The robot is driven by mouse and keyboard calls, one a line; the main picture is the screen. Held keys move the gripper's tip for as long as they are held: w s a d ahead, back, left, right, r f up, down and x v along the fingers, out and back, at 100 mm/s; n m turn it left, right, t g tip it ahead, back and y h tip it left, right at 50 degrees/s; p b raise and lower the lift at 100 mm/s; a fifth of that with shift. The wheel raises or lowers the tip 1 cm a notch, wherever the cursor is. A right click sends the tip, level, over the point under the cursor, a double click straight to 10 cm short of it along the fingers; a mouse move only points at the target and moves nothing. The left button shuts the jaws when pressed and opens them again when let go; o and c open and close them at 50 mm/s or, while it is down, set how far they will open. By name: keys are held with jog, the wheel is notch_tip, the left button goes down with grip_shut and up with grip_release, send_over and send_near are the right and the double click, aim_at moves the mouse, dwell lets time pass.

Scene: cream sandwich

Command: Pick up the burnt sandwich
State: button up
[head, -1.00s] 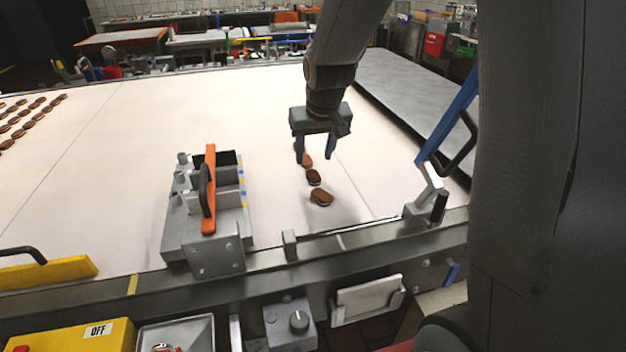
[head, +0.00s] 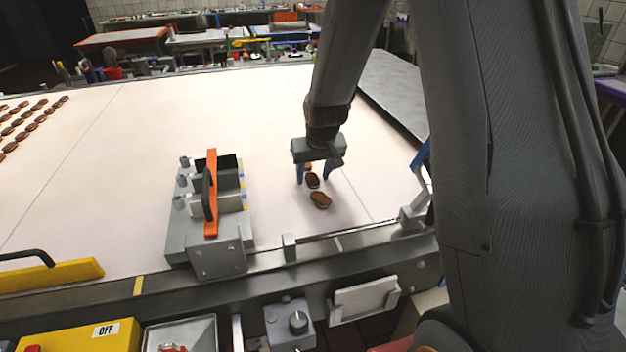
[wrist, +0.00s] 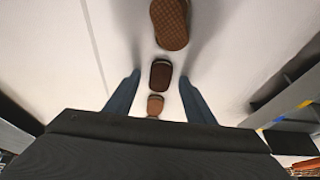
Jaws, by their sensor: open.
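Three sandwiches lie in a row on the pale belt. The middle one (head: 312,180) is the darkest and looks burnt; it also shows in the wrist view (wrist: 160,74). A browner sandwich (head: 320,201) lies nearer to me, seen large at the top of the wrist view (wrist: 170,22). A third sandwich (wrist: 155,105) lies on the far side, mostly hidden by my gripper in the head view. My gripper (head: 313,181) is open and empty, its blue fingers pointing down on either side of the dark sandwich, with gaps showing on both sides.
A grey dispenser with an orange plate (head: 211,195) stands on the belt to the left. Rows of sandwiches (head: 28,122) lie at the far left. A metal rail (head: 270,264) runs along the front edge, and a blue-handled fixture (head: 416,200) stands at right.

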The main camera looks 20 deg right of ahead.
jog(key=c, duration=1.1)
jog(key=shift+r, duration=0.15)
